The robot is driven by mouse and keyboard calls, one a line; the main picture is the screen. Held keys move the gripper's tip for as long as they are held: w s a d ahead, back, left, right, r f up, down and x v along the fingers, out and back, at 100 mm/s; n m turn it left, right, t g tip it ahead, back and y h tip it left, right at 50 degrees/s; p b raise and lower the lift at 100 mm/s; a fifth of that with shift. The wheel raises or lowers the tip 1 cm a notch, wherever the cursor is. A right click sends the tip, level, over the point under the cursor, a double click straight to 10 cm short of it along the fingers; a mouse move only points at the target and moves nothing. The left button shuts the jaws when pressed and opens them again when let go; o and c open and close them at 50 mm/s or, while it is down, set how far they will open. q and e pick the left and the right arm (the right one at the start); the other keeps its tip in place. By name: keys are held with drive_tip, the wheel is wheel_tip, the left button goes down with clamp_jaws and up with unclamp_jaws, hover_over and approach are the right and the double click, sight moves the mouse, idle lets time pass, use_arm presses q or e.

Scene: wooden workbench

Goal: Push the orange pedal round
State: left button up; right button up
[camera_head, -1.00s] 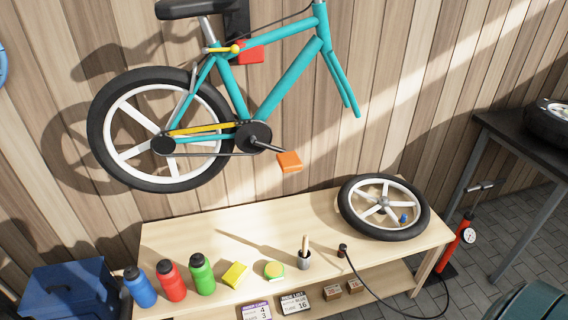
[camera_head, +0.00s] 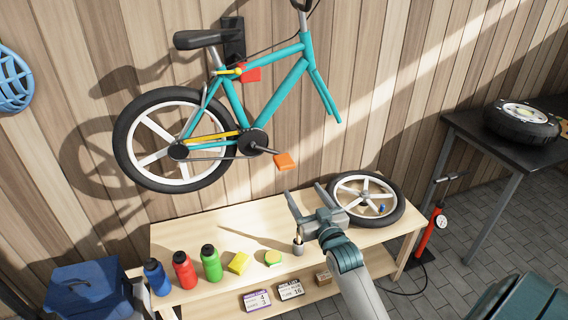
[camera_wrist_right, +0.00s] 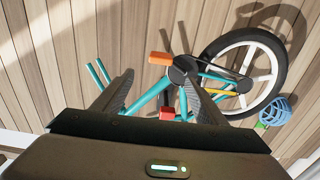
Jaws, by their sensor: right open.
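The orange pedal (camera_head: 284,161) is on a crank (camera_head: 262,149) that points right and slightly down from the chainring of the teal bike (camera_head: 276,92), which hangs on the wooden wall. My right gripper (camera_head: 304,202) is open and empty, above the workbench, below and a little right of the pedal in the head view. In the right wrist view the pedal (camera_wrist_right: 160,58) shows beyond and between the two spread fingers (camera_wrist_right: 160,92), apart from them. My left gripper is in neither view.
The workbench (camera_head: 215,226) holds a loose wheel (camera_head: 341,188), several bottles (camera_head: 184,269), a yellow sponge (camera_head: 238,262) and a small cup (camera_head: 298,248). A red pump (camera_head: 428,232) stands right of it. The wall around the pedal is clear.

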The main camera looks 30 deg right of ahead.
drive_tip(key=shift+a+r, duration=0.1)
drive_tip(key=p, duration=0.4)
approach(281, 154)
drive_tip(key=x, duration=0.6)
drive_tip(key=shift+w+f, duration=0.15)
drive_tip(key=shift+f, duration=0.25)
drive_tip(key=c, duration=1.5)
drive_tip(key=shift+r, duration=0.15)
